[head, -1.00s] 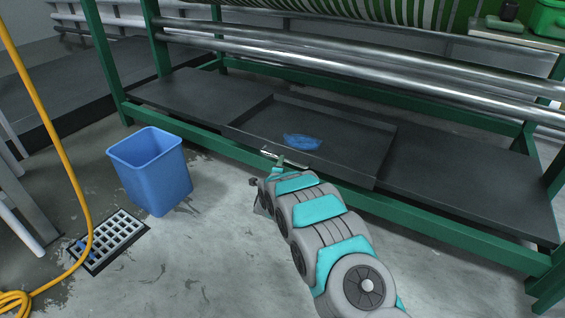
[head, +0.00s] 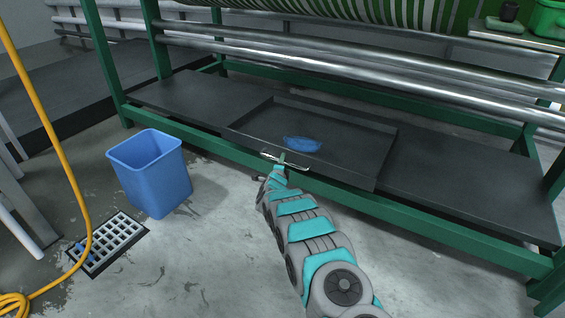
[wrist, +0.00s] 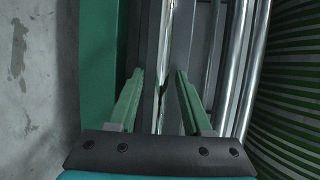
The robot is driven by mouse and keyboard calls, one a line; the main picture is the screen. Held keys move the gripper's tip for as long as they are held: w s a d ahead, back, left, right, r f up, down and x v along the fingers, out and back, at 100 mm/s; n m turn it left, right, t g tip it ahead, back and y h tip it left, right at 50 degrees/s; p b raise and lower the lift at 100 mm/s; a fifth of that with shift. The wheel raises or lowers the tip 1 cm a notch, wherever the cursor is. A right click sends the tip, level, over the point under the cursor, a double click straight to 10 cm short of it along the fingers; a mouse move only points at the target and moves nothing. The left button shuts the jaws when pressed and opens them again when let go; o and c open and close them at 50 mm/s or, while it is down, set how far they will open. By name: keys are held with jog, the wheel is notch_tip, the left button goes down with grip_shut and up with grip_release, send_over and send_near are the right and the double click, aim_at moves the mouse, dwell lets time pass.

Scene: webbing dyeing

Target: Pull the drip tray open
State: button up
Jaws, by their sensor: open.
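The drip tray (head: 350,142) is a shallow dark grey tray on the low shelf of the green frame. A small blue puddle (head: 302,144) lies in it. Its pale metal bar handle (head: 298,166) is on the front wall. My gripper (head: 281,157) is at the left half of this handle, and its fingers are small in the head view. In the wrist view my gripper (wrist: 159,73) has its two green fingers apart, with a narrow pale bar, seemingly the handle (wrist: 166,45), running between them. I cannot tell whether either finger touches it.
The dark shelf (head: 455,190) extends on both sides of the tray, with a green rail (head: 400,217) along its front. A blue bin (head: 150,175) stands left, beside a floor grate (head: 108,243) and a yellow hose (head: 66,150). The concrete floor in front is mostly clear.

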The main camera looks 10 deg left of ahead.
jog(key=shift+w, duration=0.5)
jog(key=shift+c, duration=0.3)
grip_shut()
jog(key=shift+f, duration=0.1)
dwell(0.9)
